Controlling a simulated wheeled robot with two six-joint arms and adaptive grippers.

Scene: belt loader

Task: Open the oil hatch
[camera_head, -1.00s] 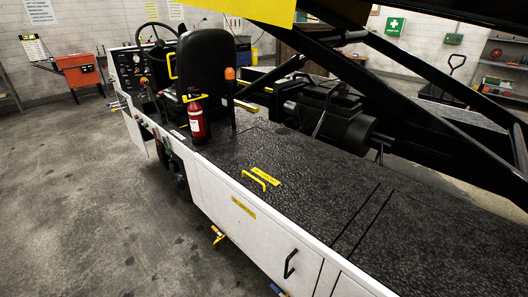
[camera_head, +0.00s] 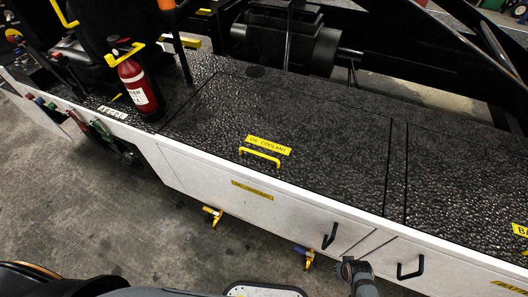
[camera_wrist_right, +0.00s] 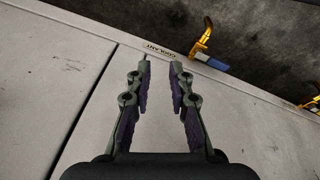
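The oil hatch (camera_head: 315,133) is a black textured panel in the loader's deck, and it lies flat and shut. It carries a yellow bar handle (camera_head: 260,156) and a yellow label reading "OIL COOLANT" (camera_head: 268,144). My right gripper (camera_wrist_right: 160,62) is open and empty in the right wrist view, with pale panels behind its fingers. In the head view, a grey part of my right arm shows at the bottom edge, below and right of the hatch, apart from the handle. My left gripper is not in view.
A red fire extinguisher (camera_head: 137,82) stands left of the hatch beside the black seat. White side doors with black handles (camera_head: 329,235) run below the deck. A dark frame and machinery (camera_head: 285,40) rise behind the deck.

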